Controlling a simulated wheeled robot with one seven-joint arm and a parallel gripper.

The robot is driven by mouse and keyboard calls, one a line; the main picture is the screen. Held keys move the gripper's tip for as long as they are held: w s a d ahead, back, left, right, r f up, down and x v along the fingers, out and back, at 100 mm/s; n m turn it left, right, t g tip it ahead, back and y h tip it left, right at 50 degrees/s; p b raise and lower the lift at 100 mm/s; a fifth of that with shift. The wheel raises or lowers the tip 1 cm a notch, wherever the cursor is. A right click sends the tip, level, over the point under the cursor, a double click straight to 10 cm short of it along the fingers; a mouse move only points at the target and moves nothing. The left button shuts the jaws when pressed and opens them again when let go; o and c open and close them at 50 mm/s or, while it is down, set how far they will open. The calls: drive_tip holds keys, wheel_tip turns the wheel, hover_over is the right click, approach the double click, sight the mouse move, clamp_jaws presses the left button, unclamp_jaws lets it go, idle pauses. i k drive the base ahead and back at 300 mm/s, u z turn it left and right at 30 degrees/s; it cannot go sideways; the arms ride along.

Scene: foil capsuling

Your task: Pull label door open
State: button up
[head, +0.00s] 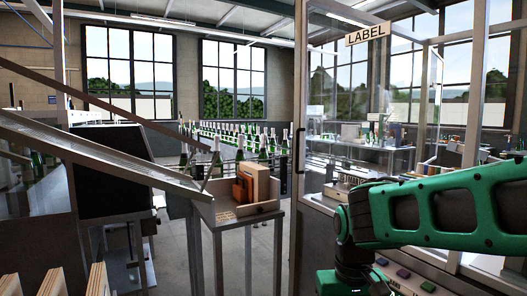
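The label door (297,75) is a tall clear panel with a pale metal frame, right of the middle in the head view. A LABEL sign (368,33) hangs across its upper part. A dark upright door handle (301,150) sits on the left frame post. I cannot tell for sure whether the door is fully shut. My green arm reaches in from the right, in front of the lower part of the enclosure, and bends down at its wrist near the bottom edge. My gripper's fingers are out of the picture, below and right of the handle.
A small wooden-topped stand (227,212) with brown blocks is left of the door. A sloping metal chute (95,150) comes in from the left. Rows of green bottles (240,140) stand behind. Coloured buttons (403,273) lie on a panel below my arm. Floor shows between stand and door.

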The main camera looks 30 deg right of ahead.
sight(450, 266)
drive_tip(key=z, duration=0.25)
drive_tip(key=i, duration=1)
drive_tip(key=z, duration=0.55)
